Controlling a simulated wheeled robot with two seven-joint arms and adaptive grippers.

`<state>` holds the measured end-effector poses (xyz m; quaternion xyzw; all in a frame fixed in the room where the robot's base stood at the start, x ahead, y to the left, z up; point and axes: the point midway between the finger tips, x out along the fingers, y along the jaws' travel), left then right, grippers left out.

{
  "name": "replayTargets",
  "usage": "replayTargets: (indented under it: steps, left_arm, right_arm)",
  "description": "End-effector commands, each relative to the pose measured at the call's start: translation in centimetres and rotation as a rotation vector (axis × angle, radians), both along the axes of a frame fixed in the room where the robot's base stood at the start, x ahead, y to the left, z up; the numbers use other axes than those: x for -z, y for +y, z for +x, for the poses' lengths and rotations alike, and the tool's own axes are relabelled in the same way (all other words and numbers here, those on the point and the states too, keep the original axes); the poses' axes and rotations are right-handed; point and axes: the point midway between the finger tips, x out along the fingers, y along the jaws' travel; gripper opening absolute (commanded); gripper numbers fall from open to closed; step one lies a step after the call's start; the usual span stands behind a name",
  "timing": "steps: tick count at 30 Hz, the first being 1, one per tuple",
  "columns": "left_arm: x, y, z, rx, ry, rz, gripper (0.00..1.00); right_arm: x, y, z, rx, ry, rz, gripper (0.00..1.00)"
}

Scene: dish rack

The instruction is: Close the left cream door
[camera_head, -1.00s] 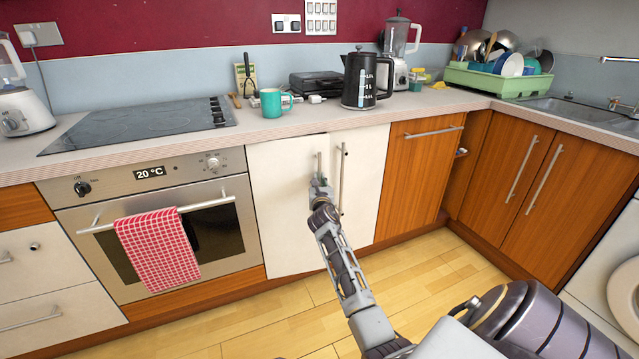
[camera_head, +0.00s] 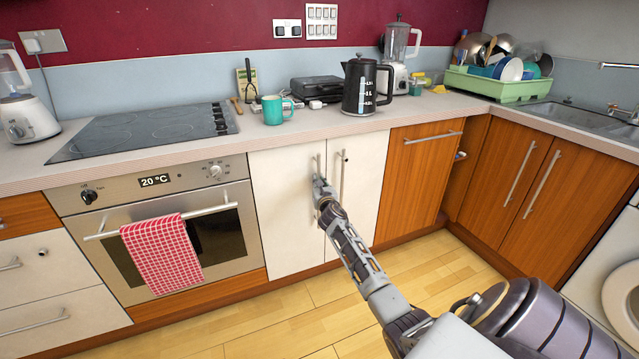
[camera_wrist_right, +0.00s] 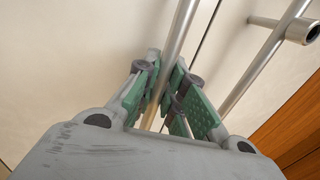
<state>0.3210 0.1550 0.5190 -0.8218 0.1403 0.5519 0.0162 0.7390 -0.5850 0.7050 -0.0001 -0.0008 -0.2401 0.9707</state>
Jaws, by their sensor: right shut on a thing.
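The left cream door (camera_head: 283,220) sits below the counter, beside the right cream door (camera_head: 366,190). It looks flush or nearly flush with its neighbour, with a thin dark line between them. Its vertical metal bar handle also shows in the right wrist view (camera_wrist_right: 180,38). My right gripper (camera_head: 321,188) is at this handle. In the right wrist view, its green-padded fingers (camera_wrist_right: 165,90) are shut around the bar, one on each side. My left gripper is not in view.
The oven (camera_head: 160,235) with a red checked towel (camera_head: 162,254) is left of the door. A wooden door (camera_head: 418,180) is to the right. The counter above carries a teal mug (camera_head: 273,110) and a black kettle (camera_head: 360,86). The floor in front is clear apart from my arm.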

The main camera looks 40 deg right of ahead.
Motion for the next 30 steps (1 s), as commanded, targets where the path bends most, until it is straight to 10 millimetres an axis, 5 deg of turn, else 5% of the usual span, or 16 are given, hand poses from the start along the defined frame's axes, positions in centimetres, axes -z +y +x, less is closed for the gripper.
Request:
replayTargets:
  steps: [5,6,11,30]
  left_arm:
    - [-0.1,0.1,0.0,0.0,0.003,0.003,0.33]
    - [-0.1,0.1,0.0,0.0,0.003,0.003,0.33]
    - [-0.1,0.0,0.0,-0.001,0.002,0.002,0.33]
    - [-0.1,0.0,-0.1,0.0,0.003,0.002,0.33]
  right_arm:
    - [0.0,0.2,0.2,-0.008,-0.002,0.001,0.0]
    - [0.0,0.2,0.2,-0.008,-0.002,0.001,0.15]
    - [0.0,0.1,0.2,-0.007,-0.002,0.001,0.33]
    - [0.0,0.4,-0.8,-0.004,0.001,-0.002,0.33]
